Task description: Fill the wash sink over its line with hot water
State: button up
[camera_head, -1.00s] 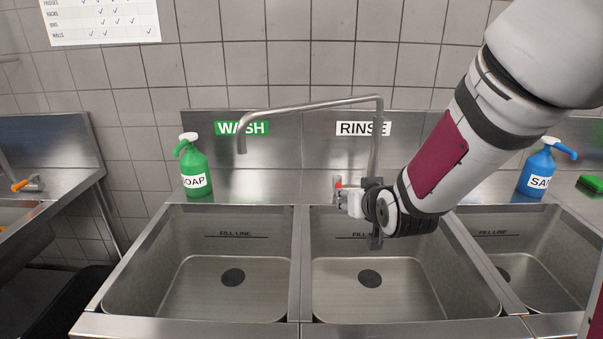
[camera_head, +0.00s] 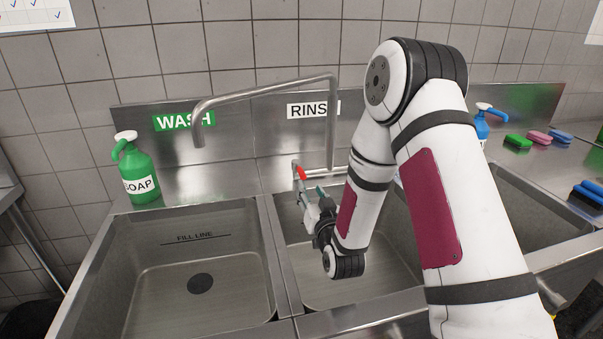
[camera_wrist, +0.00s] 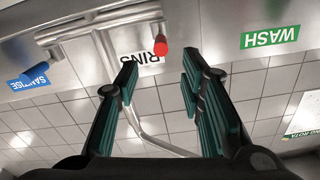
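The wash sink (camera_head: 150,285) is at the left below the green WASH sign (camera_head: 184,121). Its drain and bottom are bare, and I see no water in it. Its fill line (camera_head: 203,237) is on the back wall. The faucet spout (camera_head: 198,130) ends toward the wash sink, and no stream shows. A red faucet handle (camera_head: 301,172) is above the back of the middle sink. My gripper (camera_head: 310,192) is just below and beside this handle. In the wrist view, my gripper (camera_wrist: 160,65) is open and empty, with the red handle (camera_wrist: 162,50) ahead between its fingers; contact cannot be told.
A green soap bottle (camera_head: 138,175) stands behind the wash sink. The rinse sink (camera_head: 365,285) is partly hidden by my arm. A blue bottle (camera_head: 482,124) and several brushes or sponges (camera_head: 540,137) are on the right counter. The space over the wash sink is clear.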

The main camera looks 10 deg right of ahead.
aim_at(301, 170)
jog(key=w, duration=1.1)
grip_shut()
